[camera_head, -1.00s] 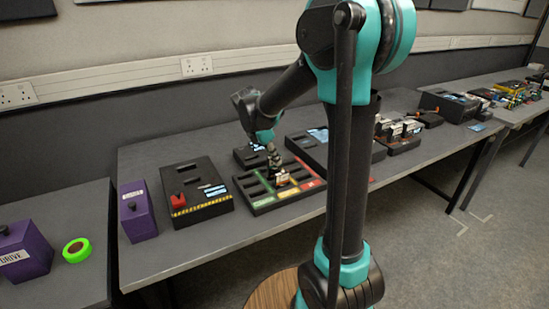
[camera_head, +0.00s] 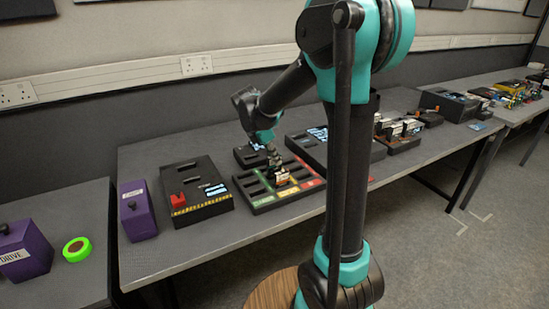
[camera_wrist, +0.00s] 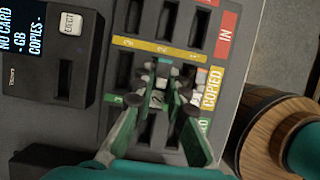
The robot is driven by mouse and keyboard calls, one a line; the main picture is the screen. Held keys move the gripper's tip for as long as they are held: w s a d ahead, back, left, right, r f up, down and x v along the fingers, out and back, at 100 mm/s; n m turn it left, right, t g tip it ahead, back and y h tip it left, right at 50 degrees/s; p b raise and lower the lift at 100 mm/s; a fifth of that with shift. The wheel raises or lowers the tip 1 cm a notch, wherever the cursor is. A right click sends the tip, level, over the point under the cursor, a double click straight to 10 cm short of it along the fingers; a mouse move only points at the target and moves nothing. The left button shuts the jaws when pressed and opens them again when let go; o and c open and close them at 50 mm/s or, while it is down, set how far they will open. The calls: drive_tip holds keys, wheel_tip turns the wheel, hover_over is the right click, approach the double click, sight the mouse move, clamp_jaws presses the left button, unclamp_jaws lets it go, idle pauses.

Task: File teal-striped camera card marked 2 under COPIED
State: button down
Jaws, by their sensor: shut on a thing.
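My gripper (camera_wrist: 160,92) is shut on a pale camera card (camera_wrist: 157,101) with a 2 on its face. It holds the card upright over the black slotted tray (camera_wrist: 143,22), around the row by the yellow COPIED label (camera_wrist: 211,88). The fingers hide the card's lower end, so I cannot tell whether it is in a slot. A small teal patch shows near the fingertips. In the head view my gripper (camera_head: 273,160) is low over the tray (camera_head: 262,206), with the pale card (camera_head: 282,175) just below it.
A red IN label (camera_wrist: 227,36) marks the row beyond, and a green label is nearer, partly hidden. A black reader with a screen (camera_wrist: 20,32) stands left of the tray.

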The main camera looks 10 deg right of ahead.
sight(274, 164)
drive_tip(key=shift+f, duration=1.55)
idle(1.7)
drive_tip(key=c, duration=1.1)
unclamp_jaws()
drive_tip(key=shift+c, duration=0.2)
drive_tip(key=shift+r, duration=0.15)
drive_tip(key=shift+r, duration=3.65)
